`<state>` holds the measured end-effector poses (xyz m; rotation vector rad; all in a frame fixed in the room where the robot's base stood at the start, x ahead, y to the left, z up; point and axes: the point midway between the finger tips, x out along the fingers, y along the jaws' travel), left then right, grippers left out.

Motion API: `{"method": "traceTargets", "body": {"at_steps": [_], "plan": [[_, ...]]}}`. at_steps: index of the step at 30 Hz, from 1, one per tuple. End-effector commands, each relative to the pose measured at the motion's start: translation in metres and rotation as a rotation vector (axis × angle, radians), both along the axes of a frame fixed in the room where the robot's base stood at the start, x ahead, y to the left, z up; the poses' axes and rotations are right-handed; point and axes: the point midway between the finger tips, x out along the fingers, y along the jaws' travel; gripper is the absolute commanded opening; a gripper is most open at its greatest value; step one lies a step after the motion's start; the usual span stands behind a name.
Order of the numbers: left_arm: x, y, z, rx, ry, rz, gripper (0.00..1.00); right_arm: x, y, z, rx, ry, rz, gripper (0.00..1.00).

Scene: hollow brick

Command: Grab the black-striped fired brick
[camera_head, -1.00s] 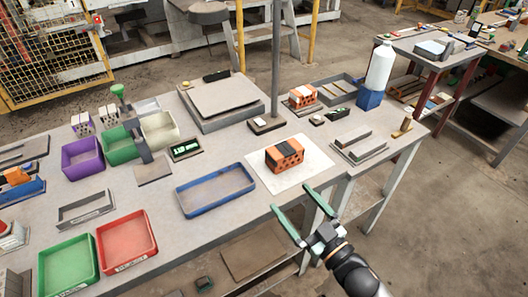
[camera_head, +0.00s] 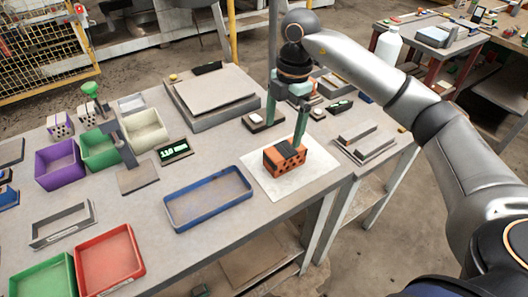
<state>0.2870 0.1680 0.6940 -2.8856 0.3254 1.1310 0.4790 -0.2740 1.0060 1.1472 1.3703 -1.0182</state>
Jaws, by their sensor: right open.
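The black-striped fired brick (camera_head: 279,161) is orange with holes in its side and dark bands on top. It lies on a white sheet (camera_head: 318,172) near the table's front edge. My right gripper (camera_head: 284,135) points down just above and behind the brick in the picture. Its two green fingers are spread wide with nothing between them. The right fingertip overlaps the brick's top right edge; I cannot tell if it touches. My left gripper is not in view.
A blue tray (camera_head: 208,226) lies left of the sheet, and grey rails (camera_head: 364,150) lie right. A grey post (camera_head: 273,40) rises behind. Another orange brick is mostly hidden behind my gripper. Purple (camera_head: 60,166), green and red bins stand at left.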

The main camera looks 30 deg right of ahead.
Motion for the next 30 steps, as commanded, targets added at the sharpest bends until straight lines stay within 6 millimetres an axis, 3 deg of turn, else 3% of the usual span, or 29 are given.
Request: {"method": "traceTargets", "body": {"at_steps": [1,5,15,23,30], "plan": [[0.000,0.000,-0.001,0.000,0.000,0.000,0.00,0.002,-0.015,0.008,-0.050,-0.005,-0.049,1.00],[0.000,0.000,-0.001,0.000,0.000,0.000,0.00,0.001,-0.031,0.011,-0.111,-0.002,-0.109,1.00],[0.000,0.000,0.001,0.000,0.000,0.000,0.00,0.001,-0.030,-0.045,-0.112,0.000,-0.109,1.00],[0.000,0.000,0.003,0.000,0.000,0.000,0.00,0.002,-0.028,-0.066,-0.110,-0.002,-0.108,1.00],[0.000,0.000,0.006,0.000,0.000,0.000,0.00,0.004,-0.023,-0.101,-0.109,-0.001,-0.108,1.00]]}}
